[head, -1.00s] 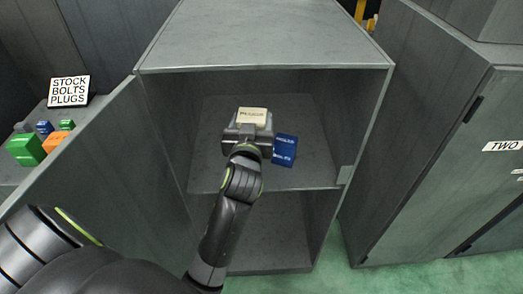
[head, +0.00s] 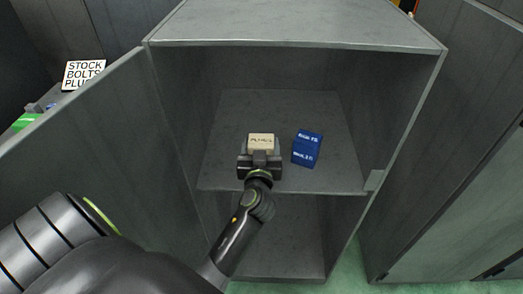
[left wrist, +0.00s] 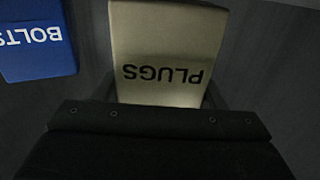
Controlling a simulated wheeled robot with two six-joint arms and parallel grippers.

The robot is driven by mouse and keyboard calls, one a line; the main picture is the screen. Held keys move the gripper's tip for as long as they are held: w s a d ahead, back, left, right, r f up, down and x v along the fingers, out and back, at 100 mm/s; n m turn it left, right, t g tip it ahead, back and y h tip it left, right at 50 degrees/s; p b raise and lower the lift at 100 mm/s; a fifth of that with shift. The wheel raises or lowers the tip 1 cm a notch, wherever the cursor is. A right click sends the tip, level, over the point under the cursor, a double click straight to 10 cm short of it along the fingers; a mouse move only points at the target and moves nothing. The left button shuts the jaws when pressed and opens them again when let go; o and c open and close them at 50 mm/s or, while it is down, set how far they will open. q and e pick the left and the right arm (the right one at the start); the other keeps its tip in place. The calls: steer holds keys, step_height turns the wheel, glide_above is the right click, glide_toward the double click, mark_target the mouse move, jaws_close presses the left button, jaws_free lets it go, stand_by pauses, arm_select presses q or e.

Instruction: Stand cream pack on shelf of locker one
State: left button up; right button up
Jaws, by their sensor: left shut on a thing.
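The cream pack (head: 261,142) is inside the open locker (head: 300,30), over its shelf (head: 330,175). My left gripper (head: 260,158) is shut on the pack from the front. In the left wrist view the cream pack (left wrist: 168,52) fills the space ahead of the gripper (left wrist: 165,100) and reads PLUGS upside down. I cannot tell whether the pack's underside touches the shelf. My right gripper is not in view.
A blue BOLTS pack (head: 307,148) stands on the shelf to the right of the cream pack, with a small gap. The open door (head: 110,140) is at left. A sign (head: 83,74) stands behind it. Shelf room is free left of the cream pack.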

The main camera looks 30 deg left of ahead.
arm_select(q)
steer(key=shift+f, duration=0.45)
steer(key=shift+f, duration=0.15)
steer(key=o, duration=1.1)
steer(key=shift+o, duration=0.2)
